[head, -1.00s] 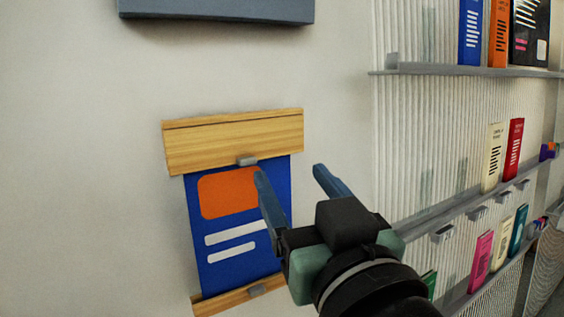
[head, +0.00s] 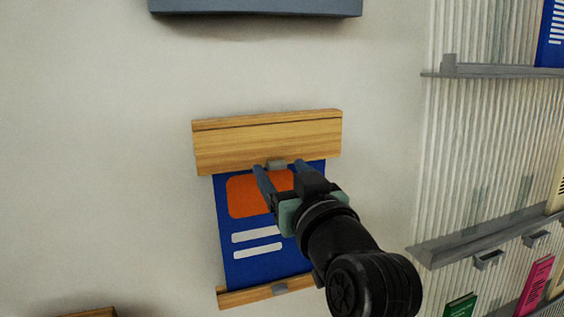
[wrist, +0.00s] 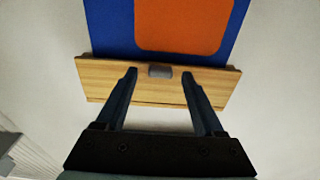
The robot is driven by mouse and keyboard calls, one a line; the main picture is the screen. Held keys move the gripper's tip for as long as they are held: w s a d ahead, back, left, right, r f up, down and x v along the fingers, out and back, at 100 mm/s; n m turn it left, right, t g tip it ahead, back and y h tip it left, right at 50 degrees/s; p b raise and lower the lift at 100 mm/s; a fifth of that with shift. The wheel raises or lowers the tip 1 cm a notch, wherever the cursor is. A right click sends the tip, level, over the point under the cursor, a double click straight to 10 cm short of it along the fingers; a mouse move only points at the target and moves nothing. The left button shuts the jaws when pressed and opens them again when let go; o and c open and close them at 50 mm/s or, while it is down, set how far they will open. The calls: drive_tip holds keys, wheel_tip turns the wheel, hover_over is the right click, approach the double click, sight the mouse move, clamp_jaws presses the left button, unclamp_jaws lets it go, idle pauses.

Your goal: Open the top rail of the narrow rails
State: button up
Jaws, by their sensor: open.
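The wooden top rail (head: 265,138) is on the wall above a blue poster (head: 250,262) with an orange patch and white bars. A small grey tab (head: 277,165) sits at the rail's lower edge. The bottom rail (head: 250,294) also carries a grey tab. My gripper (head: 280,170) is open, its fingertips just around or in front of the top tab. In the wrist view, the top rail (wrist: 155,95) lies beyond my gripper (wrist: 158,74), and the grey tab (wrist: 160,71) shows between the fingertips, with a gap on each side.
A grey panel (head: 255,6) is on the wall above. At the right, grey ledges (head: 470,240) hold several books on a ribbed wall. Another wooden piece (head: 95,313) shows at the lower left edge. The wall left of the poster is clear.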

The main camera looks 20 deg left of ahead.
drive_tip(key=shift+w+a, duration=0.25)
drive_tip(key=shift+c, duration=0.3)
clamp_jaws()
idle(1.0)
